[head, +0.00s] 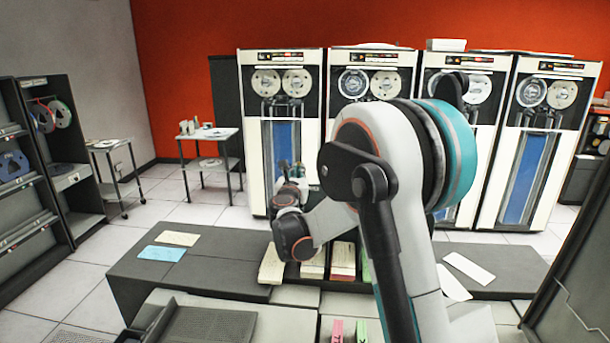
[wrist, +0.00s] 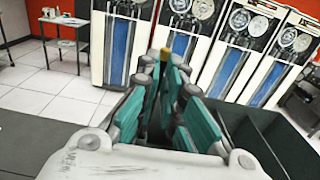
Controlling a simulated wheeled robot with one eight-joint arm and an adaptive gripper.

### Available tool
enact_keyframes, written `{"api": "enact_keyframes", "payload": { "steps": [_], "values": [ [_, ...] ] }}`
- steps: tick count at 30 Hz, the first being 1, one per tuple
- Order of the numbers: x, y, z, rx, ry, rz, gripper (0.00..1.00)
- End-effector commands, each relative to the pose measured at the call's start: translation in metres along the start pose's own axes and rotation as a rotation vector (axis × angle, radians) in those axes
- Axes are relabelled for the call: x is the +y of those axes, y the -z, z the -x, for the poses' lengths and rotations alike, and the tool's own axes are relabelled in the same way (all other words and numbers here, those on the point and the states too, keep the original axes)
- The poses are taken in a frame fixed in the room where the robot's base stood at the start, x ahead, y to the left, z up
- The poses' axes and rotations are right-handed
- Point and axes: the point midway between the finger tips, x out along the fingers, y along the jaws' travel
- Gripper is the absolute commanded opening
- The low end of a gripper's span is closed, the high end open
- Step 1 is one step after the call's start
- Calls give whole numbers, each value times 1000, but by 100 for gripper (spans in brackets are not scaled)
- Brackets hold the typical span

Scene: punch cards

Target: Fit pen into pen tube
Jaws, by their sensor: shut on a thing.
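My gripper (wrist: 164,76) has teal-padded fingers and is shut on a thin thing, which I take to be the pen (wrist: 164,55). Only its small yellow-gold end shows clearly, between the fingertips; the rest is hidden by the fingers. In the head view my gripper (head: 288,172) is small, raised above the dark desk and in front of the leftmost tape cabinet, and the pen cannot be made out there. I cannot make out a pen tube in either view; my arm covers part of the desk in the head view.
The dark desk (head: 212,268) carries a blue card (head: 162,253), a cream card (head: 178,238), card stacks (head: 272,265) and white sheets (head: 468,268). Tape cabinets (head: 283,62) stand behind. A side table (head: 210,134) and shelving (head: 55,150) are at left. The desk's left part has bare room.

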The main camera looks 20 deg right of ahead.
Motion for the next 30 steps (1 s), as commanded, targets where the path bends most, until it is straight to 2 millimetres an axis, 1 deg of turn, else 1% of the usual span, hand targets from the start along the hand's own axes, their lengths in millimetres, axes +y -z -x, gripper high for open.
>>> {"api": "enact_keyframes", "payload": {
  "steps": [16,30],
  "values": [
    [-1,2,0,1,2,0,0],
    [0,21,0,0,4,0,0]
  ]
}}
